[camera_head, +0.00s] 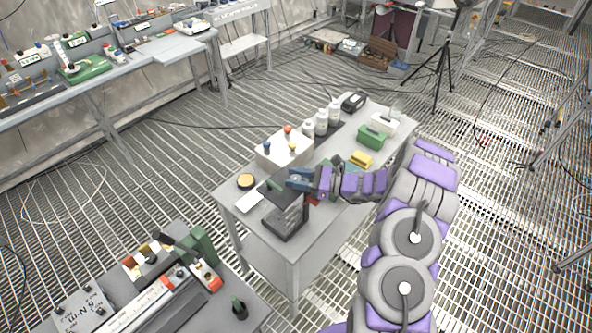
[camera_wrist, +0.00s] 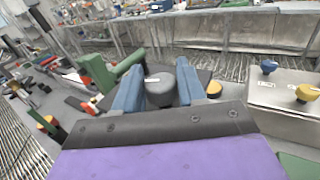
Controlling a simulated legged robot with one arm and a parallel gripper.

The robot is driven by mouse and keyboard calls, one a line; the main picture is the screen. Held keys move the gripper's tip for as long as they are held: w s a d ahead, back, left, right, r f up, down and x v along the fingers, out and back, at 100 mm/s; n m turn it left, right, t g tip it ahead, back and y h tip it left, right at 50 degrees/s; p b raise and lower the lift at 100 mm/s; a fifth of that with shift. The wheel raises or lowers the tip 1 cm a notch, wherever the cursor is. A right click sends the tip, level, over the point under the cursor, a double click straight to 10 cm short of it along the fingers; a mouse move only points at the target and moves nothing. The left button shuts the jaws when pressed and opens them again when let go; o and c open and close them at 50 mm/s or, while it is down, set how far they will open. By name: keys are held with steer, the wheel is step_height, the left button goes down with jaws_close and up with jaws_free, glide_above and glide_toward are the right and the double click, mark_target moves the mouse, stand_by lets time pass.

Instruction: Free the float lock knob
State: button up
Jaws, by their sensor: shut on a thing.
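A dark grey round knob (camera_wrist: 160,90) with a small white mark on top sits between the two blue fingers of my gripper (camera_wrist: 159,78) in the wrist view. The fingers are shut on its sides. The knob itself is hard to make out there. The underside of the knob and its joint to the stand are hidden.
A white box with coloured knobs (camera_head: 285,151) stands behind the stand; it shows at right in the wrist view (camera_wrist: 290,105). A yellow-topped round piece (camera_head: 246,181), yellow block (camera_head: 361,159), green box (camera_head: 371,137) and white bottles (camera_head: 321,123) share the table. Another bench (camera_head: 207,312) is front left.

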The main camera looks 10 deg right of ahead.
steer(key=n+g+p, duration=0.1)
steer(key=n+g, duration=0.1)
steer(key=g, duration=0.1)
steer(key=n+g+y+p, duration=0.1)
steer(key=n+g, duration=0.1)
steer(key=g, duration=0.1)
steer(key=shift+w+y, duration=0.15)
steer(key=shift+y, duration=0.15)
steer(key=shift+d+r+n+g+p, duration=0.1)
steer(key=shift+n+g+p, duration=0.4)
steer(key=shift+n+g, duration=0.7)
steer(key=shift+r+n+g, duration=0.1)
steer(key=shift+n+g, duration=0.2)
steer(key=shift+g, duration=0.8)
steer(key=o, duration=0.9)
